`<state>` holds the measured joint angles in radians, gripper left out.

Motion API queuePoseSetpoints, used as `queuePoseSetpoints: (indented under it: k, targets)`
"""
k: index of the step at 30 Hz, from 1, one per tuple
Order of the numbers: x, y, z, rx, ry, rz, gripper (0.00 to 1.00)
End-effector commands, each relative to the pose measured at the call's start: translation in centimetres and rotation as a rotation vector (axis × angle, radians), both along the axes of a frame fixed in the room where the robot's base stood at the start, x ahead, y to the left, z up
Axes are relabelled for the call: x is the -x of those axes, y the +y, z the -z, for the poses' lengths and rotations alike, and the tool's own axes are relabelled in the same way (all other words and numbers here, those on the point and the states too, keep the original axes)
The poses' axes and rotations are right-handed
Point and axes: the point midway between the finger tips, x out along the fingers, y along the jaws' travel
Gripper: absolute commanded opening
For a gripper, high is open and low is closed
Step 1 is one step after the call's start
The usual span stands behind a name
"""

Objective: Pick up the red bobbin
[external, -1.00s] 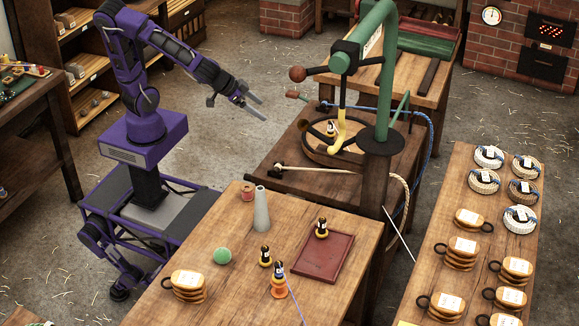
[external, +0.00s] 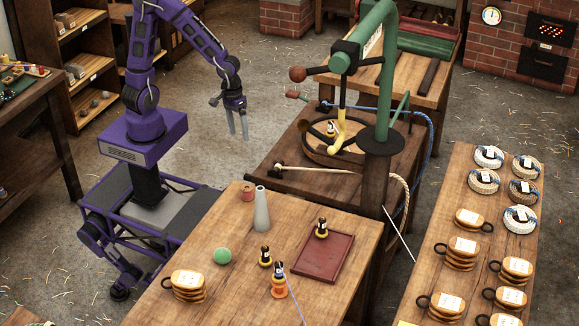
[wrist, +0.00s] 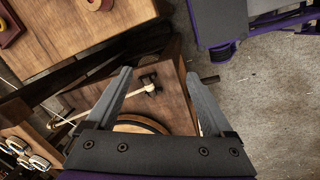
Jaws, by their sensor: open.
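The red bobbin (external: 248,191) stands upright near the far corner of the front workbench (external: 215,260), beside a tall grey cone (external: 262,212). In the wrist view, a round spool with a pale rim (wrist: 97,4), which looks like the bobbin, is cut off by the top edge. My gripper (external: 239,132) is open and empty, pointing down in the air beyond that bench corner, well above and apart from the bobbin. Both fingers (wrist: 159,74) show spread in the wrist view.
A mallet (external: 310,170) lies on the machine's table behind. The green-armed machine (external: 385,80) stands to the right.

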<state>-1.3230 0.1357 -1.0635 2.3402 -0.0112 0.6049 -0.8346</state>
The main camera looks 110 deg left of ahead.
Motion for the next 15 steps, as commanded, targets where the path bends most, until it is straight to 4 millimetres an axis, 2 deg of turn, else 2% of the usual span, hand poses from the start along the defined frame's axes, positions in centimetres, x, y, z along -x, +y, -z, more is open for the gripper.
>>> queuePoseSetpoints:
  k: [1, 3, 7, 12, 15]
  targets:
    - [1.4, -1.3, 0.8, 0.115, 0.05, -0.035, 0.86]
    - [2.9, -3.2, 1.6, 0.273, 0.109, -0.088, 0.86]
    - [4.6, -6.7, 2.1, 0.567, 0.188, -0.193, 0.86]
    - [4.6, -9.9, 1.7, 0.916, 0.218, -0.374, 0.86]
    - [3.6, -10.5, 1.8, 1.082, 0.194, -0.513, 0.86]
